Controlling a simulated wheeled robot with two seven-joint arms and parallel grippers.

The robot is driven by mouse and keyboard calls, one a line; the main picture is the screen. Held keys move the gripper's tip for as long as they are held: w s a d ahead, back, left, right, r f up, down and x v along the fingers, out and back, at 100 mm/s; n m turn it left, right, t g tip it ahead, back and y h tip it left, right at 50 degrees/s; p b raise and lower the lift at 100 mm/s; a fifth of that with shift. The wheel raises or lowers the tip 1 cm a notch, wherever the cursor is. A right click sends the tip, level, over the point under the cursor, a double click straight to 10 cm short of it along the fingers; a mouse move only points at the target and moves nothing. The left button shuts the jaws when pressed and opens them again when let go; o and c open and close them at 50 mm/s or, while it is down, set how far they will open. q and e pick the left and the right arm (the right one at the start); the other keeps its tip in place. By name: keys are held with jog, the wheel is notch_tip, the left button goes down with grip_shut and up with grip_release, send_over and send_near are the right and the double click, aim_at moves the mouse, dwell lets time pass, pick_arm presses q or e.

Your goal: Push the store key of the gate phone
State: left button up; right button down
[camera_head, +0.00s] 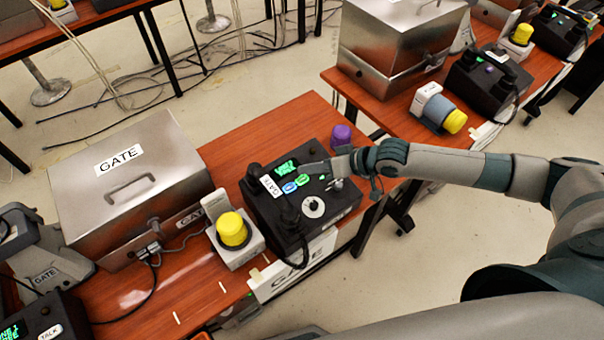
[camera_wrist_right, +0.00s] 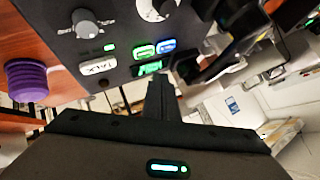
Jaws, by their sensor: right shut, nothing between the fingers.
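The gate phone (camera_head: 330,208) is a black desk unit with a white GATE label, standing on the reddish-brown table. It has a lit green display (camera_head: 286,168), a blue key (camera_head: 289,187) and a green key (camera_head: 302,180); their lettering is too small to read, so I cannot tell which is store. In the right wrist view the green key (camera_wrist_right: 143,51) and blue key (camera_wrist_right: 167,46) lie beyond my fingers. My right gripper (camera_head: 312,169) is shut and empty, its tip over the phone's face beside the display; I cannot tell whether it touches. My left gripper is not in view.
A handset on a black cord (camera_head: 291,222) lies along the phone's left side. A yellow-topped beacon (camera_head: 233,230) and a metal GATE case (camera_head: 125,190) stand to the left. A purple knob (camera_head: 341,134) is behind the phone. Another table with similar equipment is at upper right.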

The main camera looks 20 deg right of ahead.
jog(key=shift+s+r+p, duration=0.2)
jog(key=shift+r+p, duration=0.8)
jog(key=shift+r, duration=0.35)
